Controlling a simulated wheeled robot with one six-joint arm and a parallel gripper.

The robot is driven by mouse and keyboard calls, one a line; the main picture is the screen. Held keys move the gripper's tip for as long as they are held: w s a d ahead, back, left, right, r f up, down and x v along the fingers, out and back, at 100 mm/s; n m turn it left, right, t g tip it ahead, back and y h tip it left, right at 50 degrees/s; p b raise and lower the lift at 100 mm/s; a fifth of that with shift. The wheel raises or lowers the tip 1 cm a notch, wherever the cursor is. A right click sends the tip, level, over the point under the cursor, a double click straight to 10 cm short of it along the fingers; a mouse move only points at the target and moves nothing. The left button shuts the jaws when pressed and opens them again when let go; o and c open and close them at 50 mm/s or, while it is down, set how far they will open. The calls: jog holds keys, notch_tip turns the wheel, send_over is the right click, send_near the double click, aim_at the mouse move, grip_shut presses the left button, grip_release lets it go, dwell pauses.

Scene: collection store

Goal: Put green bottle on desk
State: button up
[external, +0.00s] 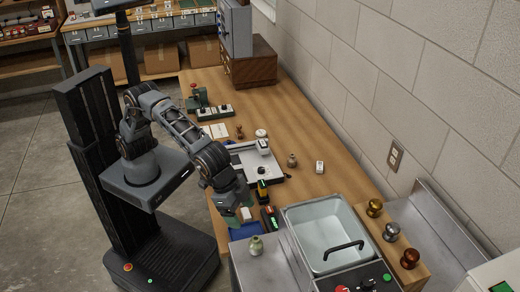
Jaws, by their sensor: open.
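A small pale green bottle (256,246) stands upright on the grey metal surface left of the sink. The wooden desk (320,149) runs along the wall behind it. My gripper (242,216) is at the end of the bent arm, a little above and left of the bottle in the picture and apart from it. It is open. Its fingertips are small and hard to make out, partly hidden by my own arm. I see nothing held in it.
A blue item (246,231) lies below my gripper. A metal sink basin (322,238) with a black handle is to the right. Three knob-like objects (391,232) stand right of the sink. The desk's right middle is mostly clear.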

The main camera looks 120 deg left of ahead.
aim_at(256, 239)
jog(key=shift+n, duration=0.4)
jog(key=x, duration=0.8)
jog(key=shift+a+p, duration=0.1)
jog(key=shift+p, duration=0.25)
jog(key=shift+p+x, duration=0.65)
jog(key=shift+x, duration=2.2)
jog(key=shift+s, duration=0.2)
jog(key=c, duration=1.1)
jog(key=shift+r, duration=0.15)
